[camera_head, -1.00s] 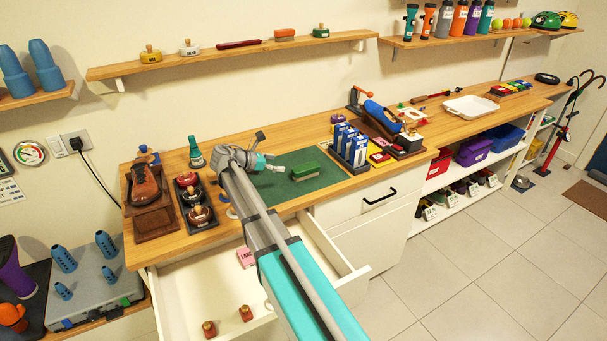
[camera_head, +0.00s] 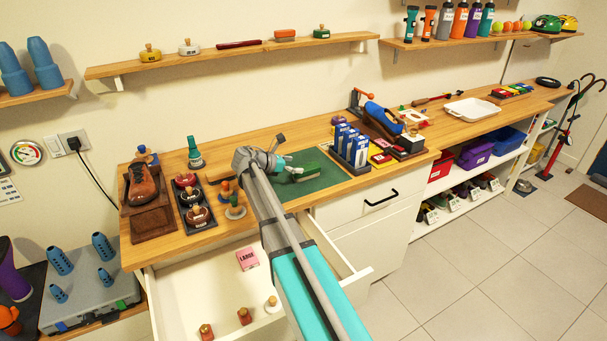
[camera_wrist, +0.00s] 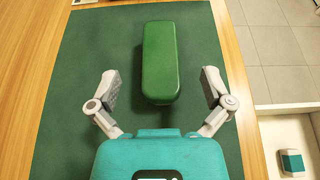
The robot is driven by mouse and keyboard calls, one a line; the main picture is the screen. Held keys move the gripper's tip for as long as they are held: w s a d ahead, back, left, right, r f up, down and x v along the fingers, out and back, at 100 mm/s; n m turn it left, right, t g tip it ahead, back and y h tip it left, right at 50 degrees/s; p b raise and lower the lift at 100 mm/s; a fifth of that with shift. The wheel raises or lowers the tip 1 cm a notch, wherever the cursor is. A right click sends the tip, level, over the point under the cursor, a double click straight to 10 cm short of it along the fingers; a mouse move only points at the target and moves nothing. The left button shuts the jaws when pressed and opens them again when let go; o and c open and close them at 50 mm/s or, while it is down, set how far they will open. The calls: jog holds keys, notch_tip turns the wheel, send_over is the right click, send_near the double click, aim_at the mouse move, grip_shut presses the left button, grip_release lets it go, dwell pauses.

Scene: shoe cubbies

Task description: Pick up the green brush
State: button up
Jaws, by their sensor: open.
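The green brush (camera_wrist: 160,62) lies on a dark green mat (camera_wrist: 75,100) on the wooden counter. My gripper (camera_wrist: 157,90) is open, with one finger to each side of the brush's line and touching nothing. In the head view the brush (camera_head: 305,172) shows partly behind my gripper (camera_head: 292,170), close to it. The underside of the brush is hidden.
Blue-and-white boxes (camera_head: 350,145) stand right of the mat. Round tins and wooden-handled brushes (camera_head: 235,207) stand left of my arm. An open drawer (camera_head: 190,290) with a pink box (camera_head: 247,259) is below the counter.

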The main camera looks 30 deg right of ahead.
aim_at(307, 167)
jog(key=shift+d+f+b, duration=0.65)
jog(key=shift+d, duration=0.25)
jog(key=shift+d+f+b, duration=0.6)
jog(key=shift+d+f, duration=0.05)
jog(key=shift+d, duration=0.2)
jog(key=shift+d+f, duration=0.1)
jog(key=shift+d, duration=0.4)
jog(key=shift+c, duration=0.3)
jog(key=c, duration=1.2)
jog(key=shift+r, duration=0.2)
